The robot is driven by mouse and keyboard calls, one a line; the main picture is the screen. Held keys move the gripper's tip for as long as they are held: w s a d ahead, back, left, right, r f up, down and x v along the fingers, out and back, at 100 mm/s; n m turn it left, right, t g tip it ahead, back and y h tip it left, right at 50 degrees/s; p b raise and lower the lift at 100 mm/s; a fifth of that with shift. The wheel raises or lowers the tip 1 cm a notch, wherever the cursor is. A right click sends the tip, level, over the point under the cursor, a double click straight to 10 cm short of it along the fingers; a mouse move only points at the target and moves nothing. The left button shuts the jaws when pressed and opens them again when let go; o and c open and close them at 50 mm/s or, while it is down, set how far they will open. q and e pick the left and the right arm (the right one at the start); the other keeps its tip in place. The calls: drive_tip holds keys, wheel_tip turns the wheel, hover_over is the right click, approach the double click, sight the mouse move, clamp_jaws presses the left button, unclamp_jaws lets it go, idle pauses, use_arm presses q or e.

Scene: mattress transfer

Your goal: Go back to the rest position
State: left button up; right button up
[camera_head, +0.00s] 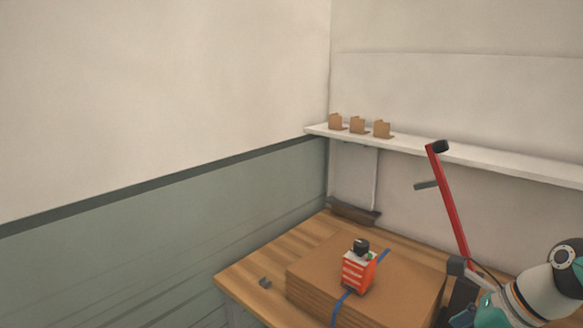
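A white and teal arm (535,295), which appears to be mine on the right side, comes in at the lower right corner. A dark shape (460,302) at its lower left end may be my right gripper, beside the right side of the cardboard stack. Its fingers cannot be made out, so I cannot tell if it is open or shut. My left arm and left gripper are not in view.
A wooden table (262,262) stands in the corner. It bears a cardboard stack (410,277) with a blue strap (341,302), and a red box (356,275) on top. A red bar (450,205) rises at right. A white shelf (480,158) holds small brown pieces (358,125).

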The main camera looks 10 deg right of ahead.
drive_tip(key=s+a+f+n+g+y, duration=0.1)
drive_tip(key=a+f+g, duration=0.3)
drive_tip(key=f, duration=0.7)
drive_tip(key=a+f+n+g, duration=0.2)
drive_tip(key=a+f, duration=0.3)
drive_tip(key=f, duration=0.5)
drive_tip(key=s+a+f+n+h, duration=0.1)
drive_tip(key=s+a+f+n, duration=0.4)
drive_tip(key=s+f+n, duration=0.4)
drive_tip(key=s+a+f+n, duration=0.45)
drive_tip(key=f+n, duration=0.25)
drive_tip(key=f, duration=0.5)
drive_tip(key=w+n+t, duration=0.1)
drive_tip(key=w+n, duration=0.1)
drive_tip(key=n, duration=0.1)
drive_tip(key=w+n+t, duration=0.1)
drive_tip(key=w+n, duration=0.2)
drive_tip(key=shift+w+f+n+t, duration=0.2)
drive_tip(key=shift+w+n+t, duration=0.05)
drive_tip(key=shift+n+t, duration=0.05)
